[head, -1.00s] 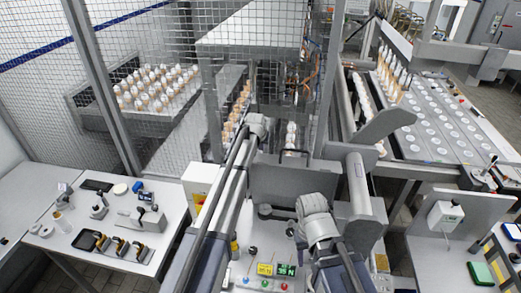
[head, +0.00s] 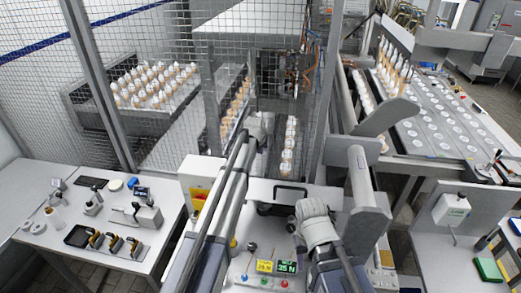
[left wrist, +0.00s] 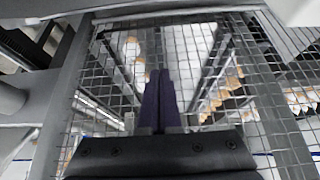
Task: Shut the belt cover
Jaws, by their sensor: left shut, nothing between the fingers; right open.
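The belt cover (head: 262,190) appears to be the light grey panel with a dark handle (head: 290,190), in the middle of the head view. It looks low and foreshortened, and cones on the belt (head: 289,150) show beyond it. My left gripper (left wrist: 160,78) is shut and empty, its dark fingers together before wire mesh in the left wrist view. In the head view its arm reaches forward, left of the cover, and the fingertips are hidden. My right gripper (head: 314,210) is at the cover's right front edge. Its fingers are hidden behind the wrist, so contact cannot be told.
A control panel with buttons and a green display (head: 286,267) lies in front. A bench with tools (head: 130,225) stands at left. Wire mesh fencing (head: 150,60) and posts enclose the back.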

